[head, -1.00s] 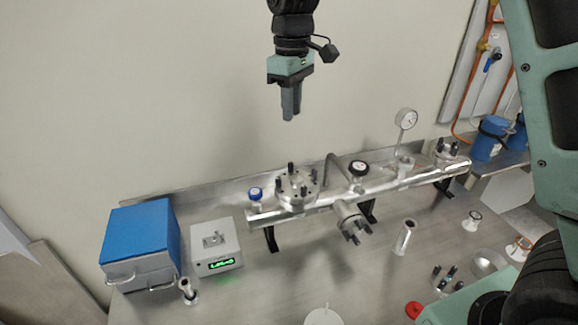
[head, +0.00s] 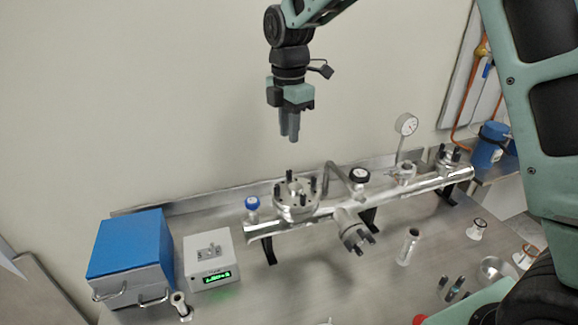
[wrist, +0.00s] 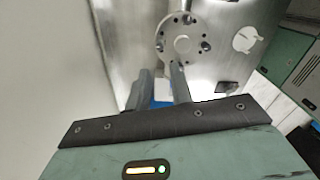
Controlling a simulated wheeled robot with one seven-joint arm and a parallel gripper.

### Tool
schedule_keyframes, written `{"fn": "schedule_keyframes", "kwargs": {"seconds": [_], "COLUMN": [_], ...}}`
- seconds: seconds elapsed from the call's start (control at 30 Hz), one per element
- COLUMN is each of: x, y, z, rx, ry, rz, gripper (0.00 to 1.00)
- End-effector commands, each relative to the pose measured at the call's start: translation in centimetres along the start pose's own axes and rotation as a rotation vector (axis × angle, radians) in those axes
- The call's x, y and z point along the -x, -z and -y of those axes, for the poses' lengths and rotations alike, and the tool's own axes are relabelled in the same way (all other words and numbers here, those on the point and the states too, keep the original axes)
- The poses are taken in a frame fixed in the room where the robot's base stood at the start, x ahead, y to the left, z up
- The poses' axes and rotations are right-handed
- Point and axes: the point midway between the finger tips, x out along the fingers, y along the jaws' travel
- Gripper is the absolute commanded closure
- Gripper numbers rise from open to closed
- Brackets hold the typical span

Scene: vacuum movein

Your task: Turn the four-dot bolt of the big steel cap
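The big steel cap (head: 296,208) is a round flange on top of the left part of the horizontal steel pipe. Several dark bolts stand up from it. The dots marking the bolts are too small to read, so I cannot tell which is the four-dot bolt. My gripper (head: 289,138) hangs above the cap, pointing down, with clear air between its fingertips and the bolts. In the wrist view a gap shows between the two fingers (wrist: 161,72), with nothing held. A round bolted flange (wrist: 182,48) shows beyond the fingertips there.
The steel pipe (head: 405,193) rests on black supports above the bench. A blue-capped fitting (head: 252,204) and a black knob (head: 359,175) flank the cap. A gauge (head: 406,125) stands farther right. A blue box (head: 128,254) and a grey meter (head: 207,248) are left.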

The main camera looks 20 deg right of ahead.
Motion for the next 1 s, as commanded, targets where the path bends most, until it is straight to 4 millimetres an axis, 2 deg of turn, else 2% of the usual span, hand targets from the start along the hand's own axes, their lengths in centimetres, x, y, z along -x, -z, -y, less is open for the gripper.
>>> {"fn": "schedule_keyframes", "kwargs": {"seconds": [0.3, 0.5, 0.7, 0.97, 1.0], "x": [-6.5, -9.5, -10.8, -10.9, -10.9], "y": [0.0, 0.0, 0.0, 0.0, 0.0], "z": [0.1, 0.0, 0.0, 0.0, 0.0], "rx": [-0.002, -0.002, -0.002, -0.002, -0.002], "ry": [0.005, 0.002, 0.000, -0.001, -0.001], "rz": [0.000, 0.000, 0.000, 0.000, 0.000], "gripper": [0.78, 0.78, 0.78, 0.78, 0.86]}}
